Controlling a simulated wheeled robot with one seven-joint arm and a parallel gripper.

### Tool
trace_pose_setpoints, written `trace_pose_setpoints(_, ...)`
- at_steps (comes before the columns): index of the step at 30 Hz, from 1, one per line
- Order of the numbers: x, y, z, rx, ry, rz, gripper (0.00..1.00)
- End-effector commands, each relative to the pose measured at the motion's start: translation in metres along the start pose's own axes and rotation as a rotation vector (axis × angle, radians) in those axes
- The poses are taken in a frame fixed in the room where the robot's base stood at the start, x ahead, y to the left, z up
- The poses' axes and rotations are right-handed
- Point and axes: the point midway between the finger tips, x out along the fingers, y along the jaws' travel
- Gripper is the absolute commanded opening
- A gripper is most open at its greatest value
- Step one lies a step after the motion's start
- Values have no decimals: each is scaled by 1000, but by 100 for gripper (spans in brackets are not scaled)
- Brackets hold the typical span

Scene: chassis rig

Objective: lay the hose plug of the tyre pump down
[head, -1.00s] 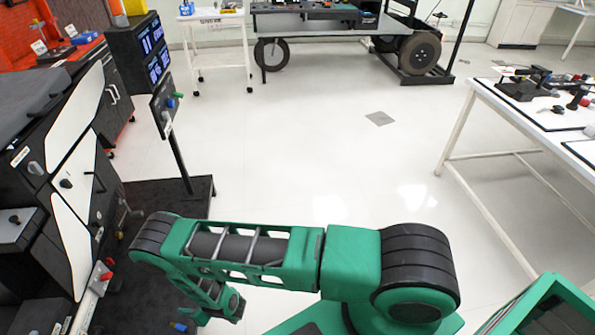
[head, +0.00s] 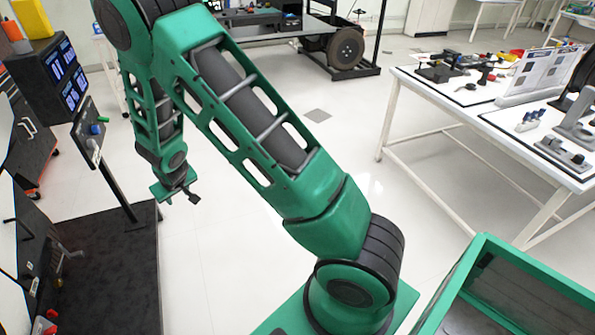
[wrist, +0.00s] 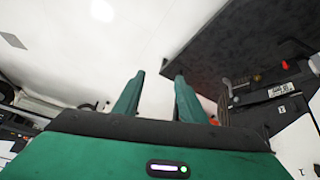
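My gripper (head: 176,188) hangs above the floor beside the dark mat in the head view. In the wrist view, the two green fingers of my gripper (wrist: 158,76) stand apart with white floor showing between them. I see nothing held between them. I cannot pick out the tyre pump or its hose plug for certain in either view.
A post with a dark panel (head: 90,130) stands on the dark mat (head: 112,275), left of my gripper. A white bench (head: 425,88) with tools stands at the right. A wheeled rig (head: 340,48) is at the back. The middle floor is clear.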

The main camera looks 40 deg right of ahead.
Motion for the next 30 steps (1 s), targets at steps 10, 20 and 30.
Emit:
trace_pose_setpoints(10,-134,133,16,167,-164,108,38)
trace_pose_setpoints(20,-264,210,88,331,-330,143,38)
trace_pose_setpoints(30,-383,233,193,494,-487,113,38)
